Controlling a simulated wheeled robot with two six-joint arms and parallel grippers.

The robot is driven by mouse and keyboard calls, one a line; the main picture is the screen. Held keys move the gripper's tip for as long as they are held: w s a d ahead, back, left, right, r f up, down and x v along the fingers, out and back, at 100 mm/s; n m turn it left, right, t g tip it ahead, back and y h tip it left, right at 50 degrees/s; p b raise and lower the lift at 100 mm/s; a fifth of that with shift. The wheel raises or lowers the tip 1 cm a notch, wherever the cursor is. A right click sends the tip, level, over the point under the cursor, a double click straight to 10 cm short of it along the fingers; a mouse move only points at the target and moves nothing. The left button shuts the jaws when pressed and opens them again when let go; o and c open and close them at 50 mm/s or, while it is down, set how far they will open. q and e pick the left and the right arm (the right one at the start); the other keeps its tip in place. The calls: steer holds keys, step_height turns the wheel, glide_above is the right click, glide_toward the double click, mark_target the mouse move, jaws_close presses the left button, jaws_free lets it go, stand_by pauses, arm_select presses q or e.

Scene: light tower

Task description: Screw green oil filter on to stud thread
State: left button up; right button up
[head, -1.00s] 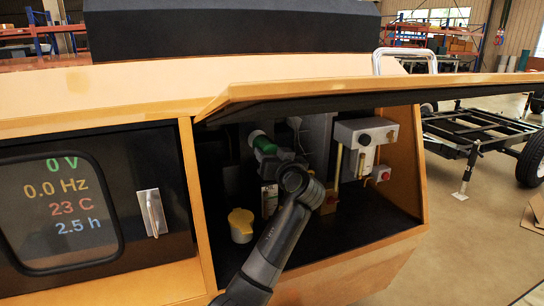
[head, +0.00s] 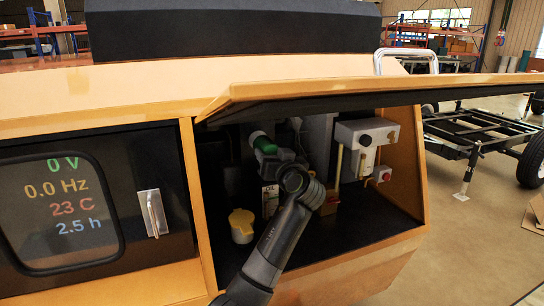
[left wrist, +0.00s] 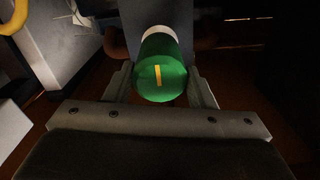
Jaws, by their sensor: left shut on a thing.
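The green oil filter (head: 264,144) is inside the open compartment of the orange machine in the head view, its far end meeting a pale round part. In the left wrist view the filter (left wrist: 160,72) shows its green end with a yellow mark, and a white band (left wrist: 159,32) at its far end. My left gripper (left wrist: 160,88) is shut on the filter, one finger on each side; in the head view my left gripper (head: 272,156) reaches in from below. The stud thread is hidden, so I cannot tell how far the filter is on it. My right gripper is out of view.
A yellow-capped container (head: 242,226) stands on the compartment floor left of my arm. A grey box with a black knob (head: 366,140) is on the right. The raised orange door (head: 360,88) overhangs the opening. A control panel (head: 62,207) is to the left.

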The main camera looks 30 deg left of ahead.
arm_select(q)
steer(key=shift+x, duration=1.1)
steer(key=shift+r+m+p, duration=0.2)
steer(key=shift+m+p, duration=0.1)
steer(key=shift+p, duration=0.1)
steer(key=m+p, duration=0.3)
steer(key=shift+r+p, duration=0.1)
steer(key=shift+p, duration=0.2)
steer(key=shift+m+p, duration=0.5)
steer(key=shift+m, duration=0.1)
